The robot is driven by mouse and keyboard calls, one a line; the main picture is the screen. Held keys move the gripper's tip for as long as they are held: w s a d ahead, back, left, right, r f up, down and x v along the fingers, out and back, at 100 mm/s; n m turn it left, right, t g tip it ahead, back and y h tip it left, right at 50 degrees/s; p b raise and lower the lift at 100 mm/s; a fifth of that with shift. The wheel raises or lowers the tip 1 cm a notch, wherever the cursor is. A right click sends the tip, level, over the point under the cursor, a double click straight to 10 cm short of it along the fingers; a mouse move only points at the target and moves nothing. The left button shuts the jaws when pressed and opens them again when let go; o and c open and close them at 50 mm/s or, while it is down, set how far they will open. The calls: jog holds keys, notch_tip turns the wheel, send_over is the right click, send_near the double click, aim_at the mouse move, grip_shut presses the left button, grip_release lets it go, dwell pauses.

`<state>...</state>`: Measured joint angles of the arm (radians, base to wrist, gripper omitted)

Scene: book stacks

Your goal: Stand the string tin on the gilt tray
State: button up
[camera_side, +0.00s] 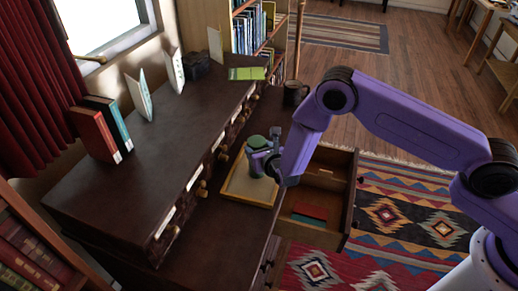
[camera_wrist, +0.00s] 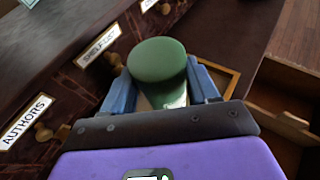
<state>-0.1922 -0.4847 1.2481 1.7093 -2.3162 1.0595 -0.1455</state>
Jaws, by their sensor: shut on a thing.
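The string tin is a green cylinder (camera_side: 258,142) with a round flat top, and it stands upright. My gripper (camera_side: 265,162) is shut on it, with one blue finger on each side of the tin (camera_wrist: 158,60) in the wrist view. The gilt tray (camera_side: 240,186) is a shallow tan tray with a gold rim on the lower ledge of the dark desk. The tin is over the far part of the tray in the side view. My gripper hides the tin's base, so I cannot tell whether it touches the tray. The tray's rim (camera_wrist: 233,80) shows behind my right finger.
A row of labelled small drawers with knobs (camera_side: 202,188) rises left of the tray. An open drawer (camera_side: 318,205) with books in it juts out on the right. A dark mug (camera_side: 295,92) stands beyond the tray. Books (camera_side: 98,135) stand on the upper top.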

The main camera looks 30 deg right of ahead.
jog(key=o, duration=1.6)
jog(key=shift+c, duration=0.2)
jog(key=v, duration=1.2)
jog(key=s+d+r+m+g+h, duration=0.3)
jog(key=s+d+r+m, duration=0.1)
jog(key=d+r+m, duration=0.35)
jog(key=s+d+r+m+g+h, duration=0.2)
jog(key=s+d+r+m+h, duration=0.1)
jog(key=s+d+r+m, duration=0.4)
jog(key=s+d+r+m+g+y, duration=0.1)
jog(key=s+d+m+g+y, duration=0.1)
jog(key=s, duration=0.8)
jog(key=s+d+r+m+g+y, duration=0.2)
jog(key=s+m+g+y, duration=0.3)
jog(key=s, duration=0.6)
jog(key=shift+d+m+g+y, duration=0.35)
jog(key=shift+m+g, duration=0.1)
jog(key=shift+g, duration=0.25)
